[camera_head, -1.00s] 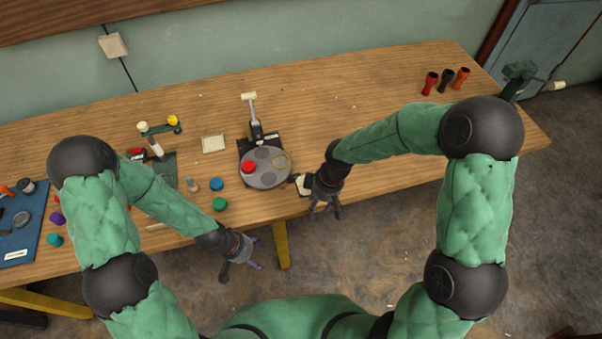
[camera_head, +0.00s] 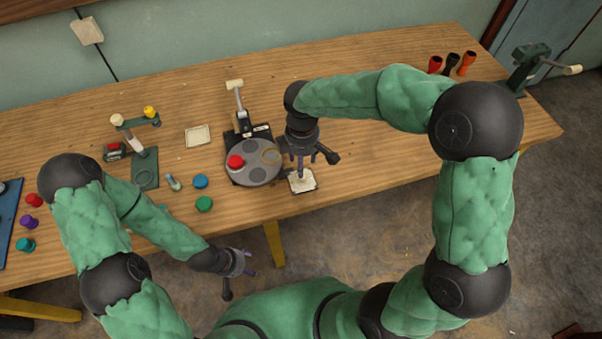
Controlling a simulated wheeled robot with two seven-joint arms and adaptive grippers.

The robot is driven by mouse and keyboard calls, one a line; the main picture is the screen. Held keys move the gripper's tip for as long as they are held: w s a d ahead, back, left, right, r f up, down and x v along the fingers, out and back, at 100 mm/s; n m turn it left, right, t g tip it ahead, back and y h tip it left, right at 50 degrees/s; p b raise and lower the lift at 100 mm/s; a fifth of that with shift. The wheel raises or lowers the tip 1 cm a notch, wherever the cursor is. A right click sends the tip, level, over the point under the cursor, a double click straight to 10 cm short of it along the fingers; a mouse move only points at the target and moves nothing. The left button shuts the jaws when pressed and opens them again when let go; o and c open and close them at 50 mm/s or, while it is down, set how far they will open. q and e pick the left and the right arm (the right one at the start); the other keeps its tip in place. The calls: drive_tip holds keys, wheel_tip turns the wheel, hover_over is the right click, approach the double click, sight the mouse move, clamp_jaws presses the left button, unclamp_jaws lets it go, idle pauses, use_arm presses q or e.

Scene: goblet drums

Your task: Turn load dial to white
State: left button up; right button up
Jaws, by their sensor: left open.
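A round grey plate (camera_head: 262,176) with darker round spots and a yellowish ring sits on a dark base by the table's front edge. A red round piece (camera_head: 235,162) is on its left part. I cannot tell which part is the load dial, nor read any marking. My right gripper (camera_head: 303,168) points down just right of the plate, above a small pad with a pale top (camera_head: 302,182). Its fingertips are small and partly overlap the pad, so its opening and any contact are unclear. My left gripper (camera_head: 238,283) is open and empty, in front of the table edge.
A lever press (camera_head: 240,108) stands behind the plate. Blue (camera_head: 200,181) and green (camera_head: 204,204) caps lie to its left, with a green stand (camera_head: 145,170) farther left. Goblet-shaped pieces (camera_head: 452,63) and a crank clamp (camera_head: 528,66) are at the far right. The table's right half is mostly clear.

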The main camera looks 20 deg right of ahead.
wheel_tip(320, 180, down, 6)
drive_tip(key=shift+f+b, duration=0.1)
drive_tip(key=shift+b, duration=0.95)
clamp_jaws()
